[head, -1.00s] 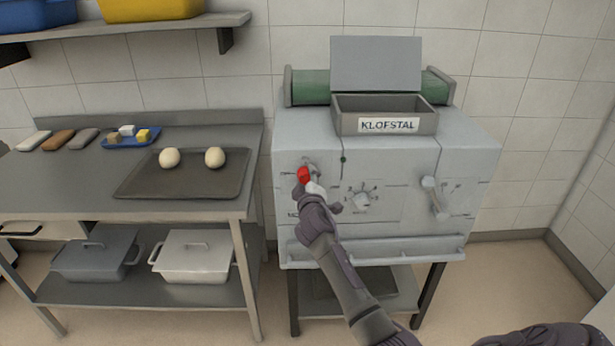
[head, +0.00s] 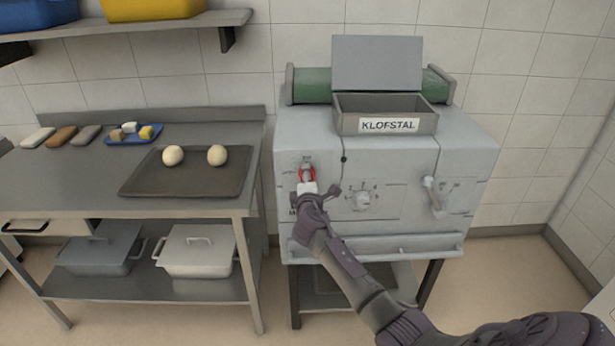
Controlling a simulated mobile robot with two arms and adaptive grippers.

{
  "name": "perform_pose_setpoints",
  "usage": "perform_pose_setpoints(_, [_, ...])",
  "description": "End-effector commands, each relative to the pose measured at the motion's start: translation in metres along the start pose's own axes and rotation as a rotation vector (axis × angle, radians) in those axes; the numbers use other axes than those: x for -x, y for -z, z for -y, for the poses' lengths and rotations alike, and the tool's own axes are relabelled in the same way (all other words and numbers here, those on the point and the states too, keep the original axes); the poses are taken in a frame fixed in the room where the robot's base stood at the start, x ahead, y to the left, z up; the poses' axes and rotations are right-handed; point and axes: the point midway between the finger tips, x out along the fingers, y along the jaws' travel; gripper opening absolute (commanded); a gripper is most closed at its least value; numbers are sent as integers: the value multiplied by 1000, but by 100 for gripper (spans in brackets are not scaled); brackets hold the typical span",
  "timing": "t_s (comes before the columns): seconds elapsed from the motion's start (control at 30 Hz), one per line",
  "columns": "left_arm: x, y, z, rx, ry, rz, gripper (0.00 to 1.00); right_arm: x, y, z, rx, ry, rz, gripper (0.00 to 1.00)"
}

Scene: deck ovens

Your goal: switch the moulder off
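The moulder (head: 455,150) is a pale grey machine with a green roller and a tray labelled KLOFSTAL on top. Its red switch (head: 301,174) is at the upper left of the front face, partly covered by my gripper. My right gripper (head: 307,184), whose arm comes in from the lower right, is at the switch, with its fingers over or just below the red part. I cannot tell whether the fingers close on it. My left gripper is not in view.
A numbered dial (head: 362,201) and a lever (head: 432,193) are on the same front face, right of the switch. A steel table (head: 60,190) stands to the left, with a dark tray (head: 185,187) bearing two dough balls. A ledge (head: 400,246) juts out below the controls.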

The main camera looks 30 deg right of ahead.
Motion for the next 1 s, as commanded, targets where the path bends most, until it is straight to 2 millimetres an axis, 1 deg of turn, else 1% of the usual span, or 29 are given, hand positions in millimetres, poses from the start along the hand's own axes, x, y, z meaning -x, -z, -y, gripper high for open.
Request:
perform_pose_setpoints(0.03, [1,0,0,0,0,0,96,2,2,8,16,13,-2,12])
perform_pose_setpoints(0.3, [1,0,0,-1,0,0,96,2,2,9,50,15,0,12])
perform_pose_setpoints(0.63, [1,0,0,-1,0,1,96,2,2,10,51,16,1,12])
perform_pose_setpoints(0.67, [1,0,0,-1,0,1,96,2,2,10,51,16,1,52])
perform_pose_setpoints(0.7, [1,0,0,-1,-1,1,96,2,2,10,51,16,1,58])
perform_pose_setpoints(0.77, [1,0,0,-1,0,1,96,2,2,9,50,15,1,68])
perform_pose_setpoints(1.0, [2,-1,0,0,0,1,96,1,1,4,48,8,3,68])
